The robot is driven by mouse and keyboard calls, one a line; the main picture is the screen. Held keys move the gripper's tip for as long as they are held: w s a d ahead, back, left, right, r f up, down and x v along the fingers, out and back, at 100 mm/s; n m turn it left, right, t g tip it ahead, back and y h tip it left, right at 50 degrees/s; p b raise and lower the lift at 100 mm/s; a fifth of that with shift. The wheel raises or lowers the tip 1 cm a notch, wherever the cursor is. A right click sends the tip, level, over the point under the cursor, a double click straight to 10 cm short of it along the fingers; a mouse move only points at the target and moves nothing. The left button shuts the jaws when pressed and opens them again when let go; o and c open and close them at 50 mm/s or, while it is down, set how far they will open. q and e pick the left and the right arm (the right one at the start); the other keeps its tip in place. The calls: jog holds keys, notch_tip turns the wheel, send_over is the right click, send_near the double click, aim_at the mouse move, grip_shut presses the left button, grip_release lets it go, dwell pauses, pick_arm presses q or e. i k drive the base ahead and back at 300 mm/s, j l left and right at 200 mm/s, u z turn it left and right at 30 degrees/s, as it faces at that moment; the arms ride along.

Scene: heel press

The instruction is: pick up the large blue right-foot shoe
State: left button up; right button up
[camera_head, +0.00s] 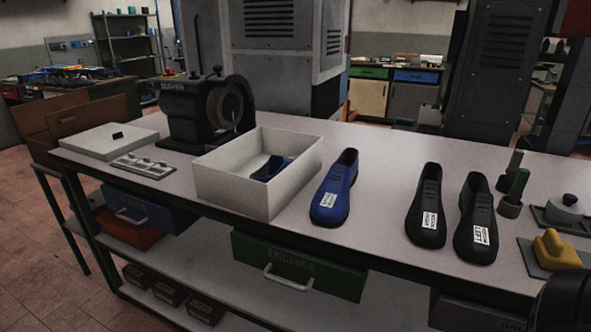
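A blue shoe (338,184) stands upright on the workbench, just right of an open white box, its toe toward the front edge. It has a white label on the toe; its print is too small to read surely. Another blue shoe (270,170) lies inside the white box (237,186), partly hidden by the box walls. No gripper fingers show in the head view. A dark rounded shape at the bottom right corner may be part of my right arm. Nothing touches the blue shoe beside the box.
Two black labelled shoes (427,205) (475,215) stand to the right on the bench (385,228). A black machine (200,110) and white lid (105,142) stand left. Bench is clear between blue and black shoes.

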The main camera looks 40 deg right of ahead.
aim_at(330, 205)
jog(key=z, duration=1.85)
jog(key=i+j, duration=0.05)
